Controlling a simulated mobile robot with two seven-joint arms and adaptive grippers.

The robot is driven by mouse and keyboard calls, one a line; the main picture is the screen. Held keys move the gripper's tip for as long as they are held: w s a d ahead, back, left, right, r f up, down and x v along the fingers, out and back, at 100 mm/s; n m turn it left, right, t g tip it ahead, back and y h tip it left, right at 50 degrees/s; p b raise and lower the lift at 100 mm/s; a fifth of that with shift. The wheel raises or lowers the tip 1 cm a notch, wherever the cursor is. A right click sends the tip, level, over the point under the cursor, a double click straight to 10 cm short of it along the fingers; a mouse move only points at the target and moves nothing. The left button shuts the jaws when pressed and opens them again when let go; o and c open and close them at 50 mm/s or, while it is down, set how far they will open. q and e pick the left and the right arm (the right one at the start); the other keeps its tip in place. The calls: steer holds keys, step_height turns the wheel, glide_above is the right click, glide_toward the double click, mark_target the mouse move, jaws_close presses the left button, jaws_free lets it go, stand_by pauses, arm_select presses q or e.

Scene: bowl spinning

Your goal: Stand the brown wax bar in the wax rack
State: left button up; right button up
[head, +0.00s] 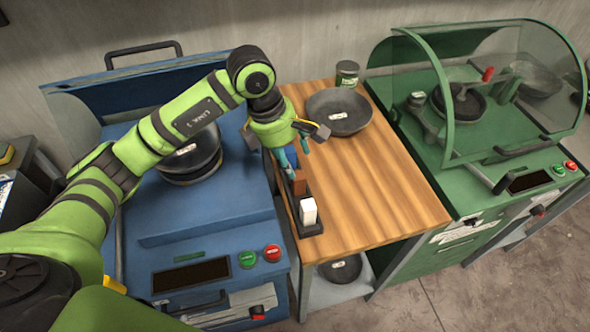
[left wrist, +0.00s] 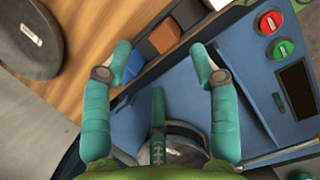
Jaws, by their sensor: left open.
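The brown wax bar (head: 299,184) stands in the dark wax rack (head: 313,231) along the left edge of the wooden table, behind a white bar (head: 308,211). In the left wrist view the brown bar (left wrist: 165,36) shows its top end in a slot of the rack. My left gripper (head: 293,153) is over the far end of the rack, close to the brown bar. Its teal fingers (left wrist: 164,66) are spread, with nothing between them, and the brown bar lies ahead of the gap. How deep the bar sits is hidden. My right gripper is in neither view.
A dark blue bar (left wrist: 145,48) is beside the brown one. A dark bowl (head: 340,112) and a green tin (head: 347,73) stand at the table's back. The blue machine (head: 220,215) is left, the green hooded machine (head: 480,140) right. The table's middle is clear.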

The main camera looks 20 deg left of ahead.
arm_select(q)
steer(key=w+b+v, duration=0.1)
steer(key=v, duration=0.5)
steer(key=shift+s+r, duration=0.15)
steer(key=shift+s, duration=0.4)
